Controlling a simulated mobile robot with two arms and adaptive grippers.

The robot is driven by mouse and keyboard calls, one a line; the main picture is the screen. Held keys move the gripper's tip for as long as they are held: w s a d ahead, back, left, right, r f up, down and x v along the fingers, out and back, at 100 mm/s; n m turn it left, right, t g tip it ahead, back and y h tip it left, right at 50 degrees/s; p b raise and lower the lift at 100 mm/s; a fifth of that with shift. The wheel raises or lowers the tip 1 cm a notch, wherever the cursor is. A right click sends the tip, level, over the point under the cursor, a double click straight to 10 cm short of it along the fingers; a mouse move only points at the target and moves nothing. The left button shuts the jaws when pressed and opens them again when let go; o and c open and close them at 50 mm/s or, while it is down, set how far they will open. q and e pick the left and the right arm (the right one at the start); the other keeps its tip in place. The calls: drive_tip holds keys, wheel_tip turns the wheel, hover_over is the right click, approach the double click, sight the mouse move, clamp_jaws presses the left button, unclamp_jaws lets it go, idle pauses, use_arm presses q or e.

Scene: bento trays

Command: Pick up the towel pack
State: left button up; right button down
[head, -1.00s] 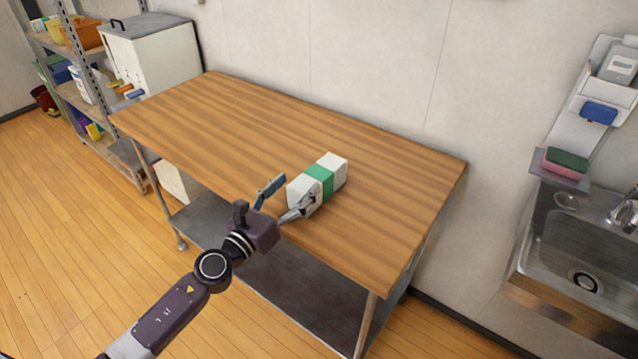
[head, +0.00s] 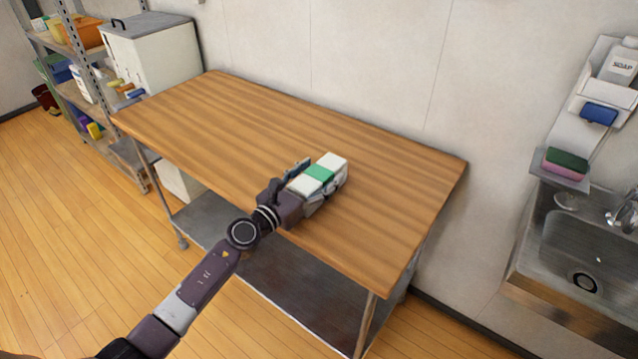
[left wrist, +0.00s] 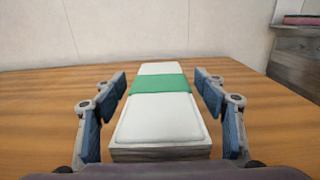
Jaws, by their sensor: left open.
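The towel pack (head: 331,164) is a white block with a green band around its middle. My left gripper (head: 314,177) is open, with one finger on each side of the pack. In the left wrist view the pack (left wrist: 161,115) runs lengthwise between the blue-padded fingers of the gripper (left wrist: 160,98). A gap shows between each finger and the pack there. My right gripper is not in view.
The rest of the table top is clear. A wall stands behind it. A metal sink (head: 570,235) is at the right, with a wall rack (head: 585,110) above. A white bin (head: 150,55) and a shelf (head: 85,75) stand at the left.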

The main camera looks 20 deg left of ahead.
use_arm(q)
drive_tip(key=shift+s, duration=0.1)
drive_tip(key=shift+c, duration=0.2)
drive_tip(key=c, duration=1.3)
drive_tip(key=shift+r, duration=0.15)
